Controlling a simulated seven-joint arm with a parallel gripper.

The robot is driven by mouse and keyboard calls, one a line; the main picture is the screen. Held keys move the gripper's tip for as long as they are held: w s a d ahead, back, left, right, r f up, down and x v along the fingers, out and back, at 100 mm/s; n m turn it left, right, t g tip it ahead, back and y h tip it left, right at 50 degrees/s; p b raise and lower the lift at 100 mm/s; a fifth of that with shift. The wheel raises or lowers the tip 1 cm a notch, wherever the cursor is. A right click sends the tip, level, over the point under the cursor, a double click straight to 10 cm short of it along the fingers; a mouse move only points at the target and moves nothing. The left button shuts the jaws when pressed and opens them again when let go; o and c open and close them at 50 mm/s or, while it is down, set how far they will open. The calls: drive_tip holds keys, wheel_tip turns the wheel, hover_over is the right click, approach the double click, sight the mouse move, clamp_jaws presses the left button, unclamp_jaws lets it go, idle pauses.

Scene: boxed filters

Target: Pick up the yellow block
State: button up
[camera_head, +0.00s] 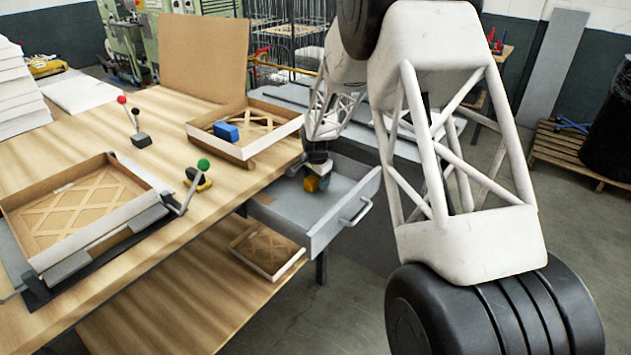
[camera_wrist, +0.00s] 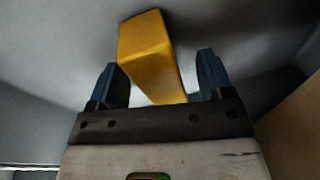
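The yellow block (camera_wrist: 150,45) lies in the open grey drawer (camera_head: 345,215). In the head view the block (camera_head: 311,184) shows small, just under the end of my arm. My gripper (camera_wrist: 160,82) is open, with its two blue fingers apart. The near end of the block reaches between the fingers, and its far end extends beyond them. Gaps show on both sides, so the fingers do not appear to touch it. In the head view my gripper (camera_head: 318,176) is inside the drawer area, and its fingers are mostly hidden.
Drawer walls stand close around my gripper. A cardboard tray (camera_head: 195,128) with a blue block (camera_head: 226,132) sits on the wooden table (camera_head: 165,110) left of the drawer. A larger tray (camera_head: 85,250) and two levers stand further left. A small tray (camera_head: 268,250) lies on the lower shelf.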

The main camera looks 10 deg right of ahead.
drive_tip(key=c, duration=1.1)
drive_tip(key=shift+c, duration=0.2)
drive_tip(key=shift+f, duration=0.1)
wheel_tip(320, 180, up, 19)
drive_tip(key=shift+f, duration=0.1)
idle(0.6)
